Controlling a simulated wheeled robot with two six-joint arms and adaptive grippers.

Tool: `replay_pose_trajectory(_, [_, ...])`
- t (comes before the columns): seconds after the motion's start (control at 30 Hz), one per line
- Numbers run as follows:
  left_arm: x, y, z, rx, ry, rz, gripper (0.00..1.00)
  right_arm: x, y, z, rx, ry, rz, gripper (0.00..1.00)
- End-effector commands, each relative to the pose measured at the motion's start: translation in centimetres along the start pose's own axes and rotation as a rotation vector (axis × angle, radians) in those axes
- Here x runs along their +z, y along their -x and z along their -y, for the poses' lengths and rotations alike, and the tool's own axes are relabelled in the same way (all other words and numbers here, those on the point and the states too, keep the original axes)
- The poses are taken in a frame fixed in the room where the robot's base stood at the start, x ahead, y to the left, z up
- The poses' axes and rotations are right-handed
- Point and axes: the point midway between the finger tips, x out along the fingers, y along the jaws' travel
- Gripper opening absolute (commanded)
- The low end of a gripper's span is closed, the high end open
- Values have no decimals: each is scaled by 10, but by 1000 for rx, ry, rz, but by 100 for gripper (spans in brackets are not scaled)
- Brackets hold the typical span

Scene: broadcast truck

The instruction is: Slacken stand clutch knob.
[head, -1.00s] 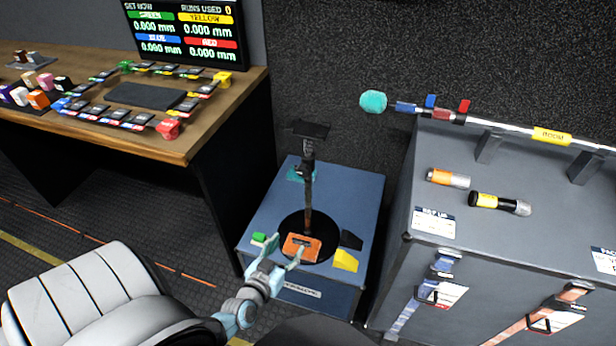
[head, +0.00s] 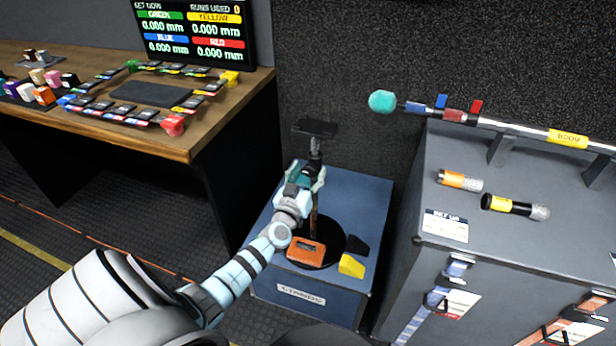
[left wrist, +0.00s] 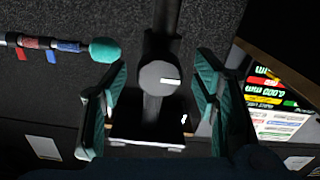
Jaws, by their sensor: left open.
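The stand (head: 315,222) rises from a round black base on a blue case (head: 372,215), with a flat dark plate on top. In the left wrist view, a round grey clutch knob (left wrist: 152,76) with a white mark faces the camera on the dark pole. My left gripper (head: 307,172) is open at the upper part of the pole, and hides the knob in the head view. In the left wrist view its teal fingers (left wrist: 162,78) stand either side of the knob, with gaps visible and no contact seen. My right gripper is not in view.
An orange box (head: 306,251), a yellow wedge (head: 352,265) and a black wedge (head: 357,245) lie around the stand's base. A grey case (head: 440,190) with a boom pole (head: 568,140) and microphones stands right. A wooden desk (head: 150,136) stands left.

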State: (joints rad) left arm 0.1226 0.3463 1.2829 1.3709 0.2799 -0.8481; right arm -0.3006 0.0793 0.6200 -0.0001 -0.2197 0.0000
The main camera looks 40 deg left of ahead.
Motion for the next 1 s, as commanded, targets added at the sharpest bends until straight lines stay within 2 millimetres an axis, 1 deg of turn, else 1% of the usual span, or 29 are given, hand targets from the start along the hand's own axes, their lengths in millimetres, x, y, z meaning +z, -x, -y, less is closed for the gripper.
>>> replay_pose_trajectory(0.1, [0, 0, 0, 0, 0, 0, 55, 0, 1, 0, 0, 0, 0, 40])
replay_pose_trajectory(0.13, [0, 0, 0, 0, 0, 0, 53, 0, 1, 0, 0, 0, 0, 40])
replay_pose_trajectory(0.37, [0, 1, 0, 0, 0, 0, 16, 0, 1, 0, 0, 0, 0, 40])
replay_pose_trajectory(0.4, [0, 1, 0, 0, 0, 0, 10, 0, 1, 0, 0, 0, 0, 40])
replay_pose_trajectory(0.43, [0, 1, 0, 0, 0, 0, 6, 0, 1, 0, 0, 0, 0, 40])
replay_pose_trajectory(0.77, [0, 1, 0, 0, 40, 1, 6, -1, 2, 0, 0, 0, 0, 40])
replay_pose_trajectory(1.0, [0, 1, 0, 0, 169, 2, 6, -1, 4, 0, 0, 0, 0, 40])
